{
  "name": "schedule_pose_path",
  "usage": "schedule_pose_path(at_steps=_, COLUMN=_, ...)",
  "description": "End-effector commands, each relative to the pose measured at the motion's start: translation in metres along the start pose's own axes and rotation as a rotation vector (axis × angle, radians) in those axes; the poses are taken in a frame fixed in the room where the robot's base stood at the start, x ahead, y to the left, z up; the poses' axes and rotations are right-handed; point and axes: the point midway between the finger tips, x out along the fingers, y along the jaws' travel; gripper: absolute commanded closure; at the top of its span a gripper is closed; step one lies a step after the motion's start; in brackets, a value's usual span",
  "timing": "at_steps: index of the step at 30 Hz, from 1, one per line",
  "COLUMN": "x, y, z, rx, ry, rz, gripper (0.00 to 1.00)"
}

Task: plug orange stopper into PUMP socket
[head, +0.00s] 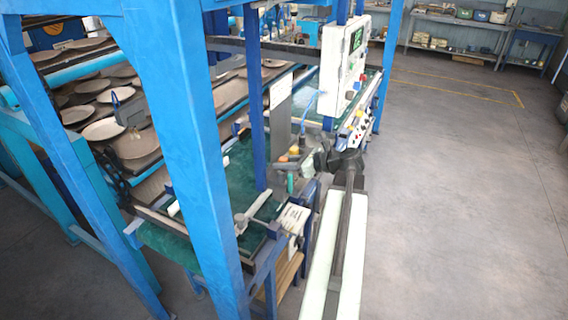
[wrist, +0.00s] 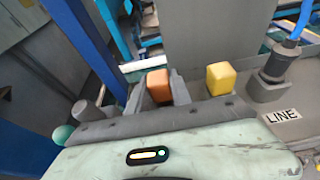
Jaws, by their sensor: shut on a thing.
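The orange stopper (wrist: 158,85) sits between the two grey fingers of my gripper (wrist: 157,82) in the wrist view. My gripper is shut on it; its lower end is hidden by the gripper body. In the head view the small orange stopper (head: 294,150) shows at the end of my arm, beside the bench. I cannot make out an open PUMP socket.
A yellow stopper (wrist: 220,78) stands just right of my gripper. Grey posts and a green knob (wrist: 62,134) are at left. A white control box (head: 342,65) stands behind.

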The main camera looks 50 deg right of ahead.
Motion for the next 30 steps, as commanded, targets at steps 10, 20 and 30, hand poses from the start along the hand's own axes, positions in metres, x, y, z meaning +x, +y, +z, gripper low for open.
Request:
schedule_pose_path(at_steps=10, x=0.001, y=0.0, z=-0.003, rx=0.0, ry=0.0, rz=-0.001, gripper=1.0)
schedule_pose_path(at_steps=20, x=0.0, y=-0.001, z=-0.003, rx=0.001, ry=0.0, rz=-0.002, gripper=0.49)
schedule_pose_path(at_steps=30, x=-0.024, y=-0.002, z=0.0, rx=0.001, ry=0.0, rz=-0.005, gripper=0.49)
